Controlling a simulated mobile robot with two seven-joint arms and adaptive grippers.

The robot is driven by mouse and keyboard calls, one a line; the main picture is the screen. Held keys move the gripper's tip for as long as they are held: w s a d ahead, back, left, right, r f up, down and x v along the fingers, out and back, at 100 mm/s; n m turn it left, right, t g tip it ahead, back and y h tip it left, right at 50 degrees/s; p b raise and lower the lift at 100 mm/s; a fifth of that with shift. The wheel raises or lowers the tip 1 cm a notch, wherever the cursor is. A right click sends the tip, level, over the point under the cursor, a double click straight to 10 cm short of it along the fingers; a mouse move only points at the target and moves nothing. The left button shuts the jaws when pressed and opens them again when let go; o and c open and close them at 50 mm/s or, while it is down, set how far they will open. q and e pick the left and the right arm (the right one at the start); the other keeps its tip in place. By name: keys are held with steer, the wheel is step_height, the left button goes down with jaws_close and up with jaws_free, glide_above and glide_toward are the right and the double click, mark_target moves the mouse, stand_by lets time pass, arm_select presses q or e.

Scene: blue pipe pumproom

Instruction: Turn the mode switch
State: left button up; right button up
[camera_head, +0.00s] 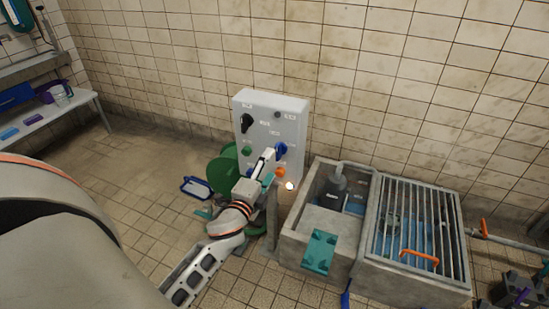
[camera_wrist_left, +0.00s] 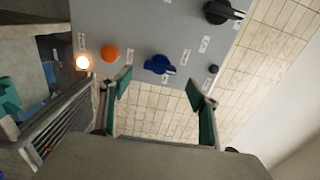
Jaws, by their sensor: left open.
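A grey control panel (camera_head: 270,112) stands against the tiled wall. It also fills the top of the left wrist view (camera_wrist_left: 140,25). It carries a blue rotary switch (camera_head: 281,149), seen in the left wrist view (camera_wrist_left: 158,65), and a black rotary switch (camera_head: 246,123), also in that view (camera_wrist_left: 222,12). The labels are too small to read, so I cannot tell which is the mode switch. My left gripper (camera_head: 267,165) is open in front of the panel. In the wrist view its teal fingertips (camera_wrist_left: 159,89) are spread either side of the blue switch's line, apart from it. My right gripper is out of view.
An orange button (camera_head: 280,172) and a lit lamp (camera_head: 290,186) sit low on the panel, close to my left gripper. A concrete basin (camera_head: 312,217) and a barred grate (camera_head: 418,215) stand to the right. A bench (camera_head: 58,106) is far left; floor between is mostly clear.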

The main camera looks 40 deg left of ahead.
arm_select(q)
steer(key=shift+v, duration=2.3)
steer(key=s+d+f+n+g+h+p, duration=0.3)
steer(key=s+d+f+n+p, duration=0.1)
steer(key=s+d, duration=0.6)
steer(key=s+d+f+n+g+h+p, duration=0.4)
steer(key=s+d+f+n, duration=0.2)
steer(key=s+d+f, duration=0.3)
steer(key=s+d, duration=0.1)
steer(key=s, duration=0.3)
steer(key=shift+s+f+n, duration=0.25)
steer(key=shift+s+n, duration=0.1)
steer(key=shift+n, duration=0.05)
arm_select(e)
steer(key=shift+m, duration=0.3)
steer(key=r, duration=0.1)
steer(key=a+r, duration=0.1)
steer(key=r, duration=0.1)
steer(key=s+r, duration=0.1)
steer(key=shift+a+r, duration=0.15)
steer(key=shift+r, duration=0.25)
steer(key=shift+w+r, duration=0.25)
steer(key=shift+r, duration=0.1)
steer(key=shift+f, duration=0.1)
